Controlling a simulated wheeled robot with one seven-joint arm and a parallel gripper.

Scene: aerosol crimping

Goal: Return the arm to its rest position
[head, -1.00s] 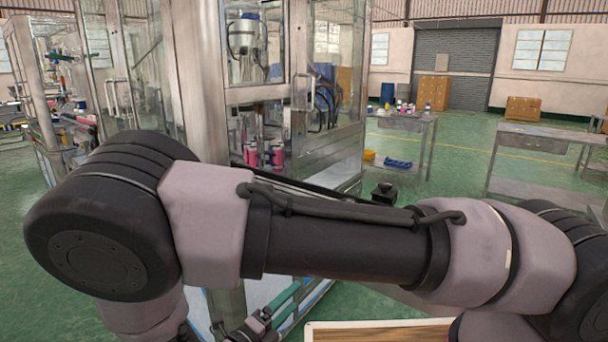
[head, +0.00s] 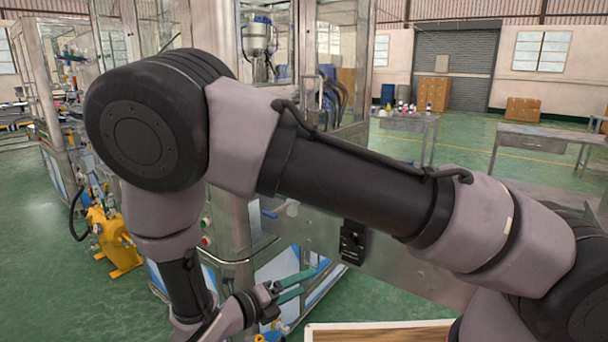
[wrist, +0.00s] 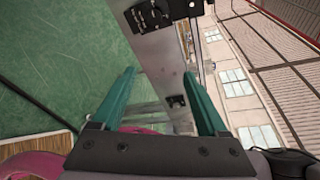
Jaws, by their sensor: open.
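My gripper (head: 300,286) shows low in the middle of the head view, its two green fingers pointing right. In the wrist view my gripper (wrist: 160,100) has its green fingers spread wide apart with nothing between their tips. My arm crosses the head view from the lower right, bends at a high joint on the left and drops to the gripper. The gripper is in front of the lower part of the crimping machine (head: 248,200); I cannot tell how close it is. My arm hides much of the machine.
A yellow device (head: 112,240) stands on the floor at the left. A wood-topped surface with a pale rim (head: 310,330) is at the bottom. Metal tables (head: 530,138) stand at the back right. Open green floor (head: 470,155) lies between them and the machine.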

